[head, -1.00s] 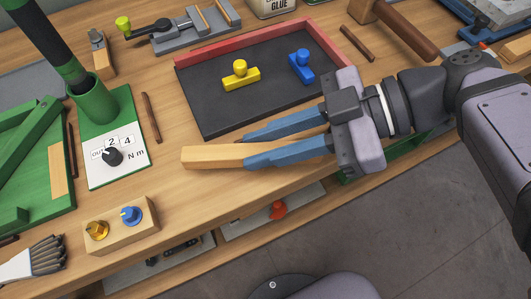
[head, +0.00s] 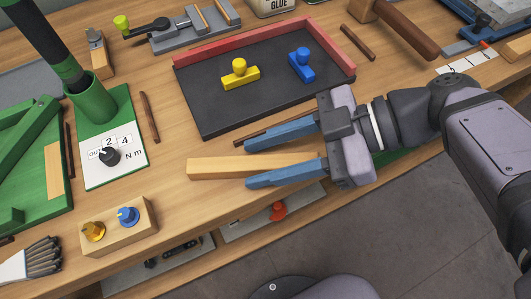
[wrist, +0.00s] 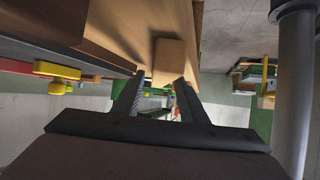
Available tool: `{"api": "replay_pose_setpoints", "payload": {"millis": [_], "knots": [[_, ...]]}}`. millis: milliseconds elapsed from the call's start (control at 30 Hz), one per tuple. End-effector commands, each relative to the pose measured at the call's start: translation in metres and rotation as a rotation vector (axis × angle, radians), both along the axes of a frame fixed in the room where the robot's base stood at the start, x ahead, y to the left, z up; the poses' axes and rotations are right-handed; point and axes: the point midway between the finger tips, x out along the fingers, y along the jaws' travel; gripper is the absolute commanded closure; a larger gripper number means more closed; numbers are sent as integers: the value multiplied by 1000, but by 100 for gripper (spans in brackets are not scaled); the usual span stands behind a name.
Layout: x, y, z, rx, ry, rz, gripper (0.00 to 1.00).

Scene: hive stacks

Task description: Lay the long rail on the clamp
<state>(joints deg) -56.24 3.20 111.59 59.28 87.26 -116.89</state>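A light wooden bar (head: 225,167), apparently the long rail, lies near the bench's front edge, partly hidden by my gripper. My gripper (head: 247,165) has its two blue fingers spread, one on each side of the bar. In the wrist view the fingers (wrist: 160,85) are apart and the bar's end (wrist: 172,60) shows beyond and between their tips; I cannot tell whether either finger touches it. A grey fixture (head: 196,38) with a black lever and yellow-green knob stands at the back left and looks like the clamp.
A black tray (head: 210,105) with a red wall holds a yellow (head: 240,75) and a blue (head: 302,66) knobbed piece. A torque tester (head: 110,155) and a wooden knob block (head: 120,225) stand left. A mallet (head: 405,30) lies back right. Bare bench lies left of the bar.

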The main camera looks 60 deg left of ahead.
Motion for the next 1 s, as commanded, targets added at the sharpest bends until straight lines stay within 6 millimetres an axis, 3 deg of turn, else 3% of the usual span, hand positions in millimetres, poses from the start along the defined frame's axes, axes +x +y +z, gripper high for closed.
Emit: {"api": "replay_pose_setpoints", "payload": {"millis": [400, 1000], "knots": [[0, 0, 6, 0, 0, 0, 61], [79, -32, 50, 1, 0, -3, 61]]}}
